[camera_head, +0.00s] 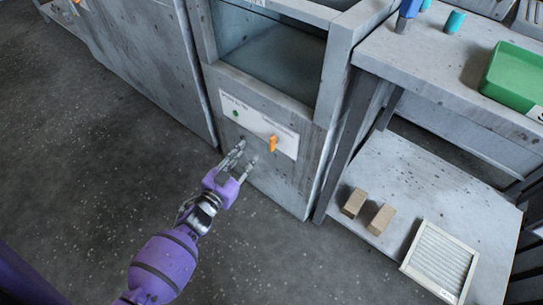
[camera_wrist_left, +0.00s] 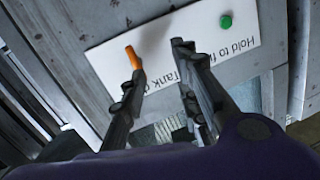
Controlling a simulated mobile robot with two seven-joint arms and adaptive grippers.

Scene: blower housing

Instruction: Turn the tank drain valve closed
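The drain valve's orange handle (camera_head: 273,144) sits on a white label panel (camera_head: 285,138) on the front of the grey tank cabinet (camera_head: 296,180). In the left wrist view the orange handle (camera_wrist_left: 132,57) shows just beyond the tip of the left-hand finger; I cannot tell whether they touch. My left gripper (camera_head: 245,158) is open and empty, a little below and left of the handle in the head view. Its two fingers (camera_wrist_left: 157,55) stand apart in front of the white panel (camera_wrist_left: 165,45). My right gripper is not in view.
A green button (camera_head: 235,113) is on the same panel, left of the handle, and shows in the wrist view (camera_wrist_left: 225,22). At right, a bench (camera_head: 430,85) carries a green bin (camera_head: 515,78). Its lower shelf (camera_head: 400,180) holds two brown blocks (camera_head: 368,210) and a framed filter (camera_head: 440,262). Floor at left is clear.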

